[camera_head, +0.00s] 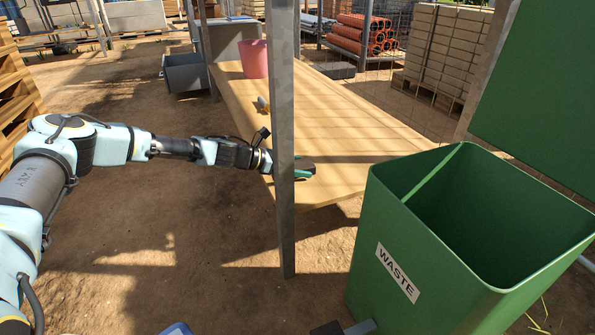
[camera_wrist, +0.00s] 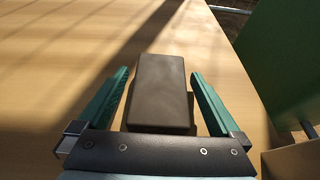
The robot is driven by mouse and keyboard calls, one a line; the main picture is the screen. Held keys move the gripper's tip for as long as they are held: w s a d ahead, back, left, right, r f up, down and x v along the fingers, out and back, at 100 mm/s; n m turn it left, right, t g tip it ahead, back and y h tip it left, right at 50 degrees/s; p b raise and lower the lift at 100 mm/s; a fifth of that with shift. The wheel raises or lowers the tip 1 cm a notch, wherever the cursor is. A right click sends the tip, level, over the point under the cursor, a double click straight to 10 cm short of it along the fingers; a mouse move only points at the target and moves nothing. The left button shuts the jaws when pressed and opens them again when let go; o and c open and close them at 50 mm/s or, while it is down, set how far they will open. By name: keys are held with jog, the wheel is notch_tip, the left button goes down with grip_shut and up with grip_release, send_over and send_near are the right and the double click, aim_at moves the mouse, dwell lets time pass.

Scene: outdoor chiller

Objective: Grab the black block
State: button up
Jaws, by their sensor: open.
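The black block (camera_wrist: 160,92) lies on the wooden table and shows as a dark, flat rectangular piece in the wrist view. My gripper (camera_wrist: 160,88) is open, with one green finger on each side of the block and a narrow gap on both sides. In the head view my gripper (camera_head: 305,172) is low at the near edge of the table, partly behind a grey metal post. The block shows there as a dark shape (camera_head: 305,162) by the fingers.
The grey post (camera_head: 284,215) stands in front. A green waste bin (camera_head: 400,215) stands at the right.

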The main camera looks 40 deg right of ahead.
jog(key=c, duration=1.5)
jog(key=shift+r, duration=0.15)
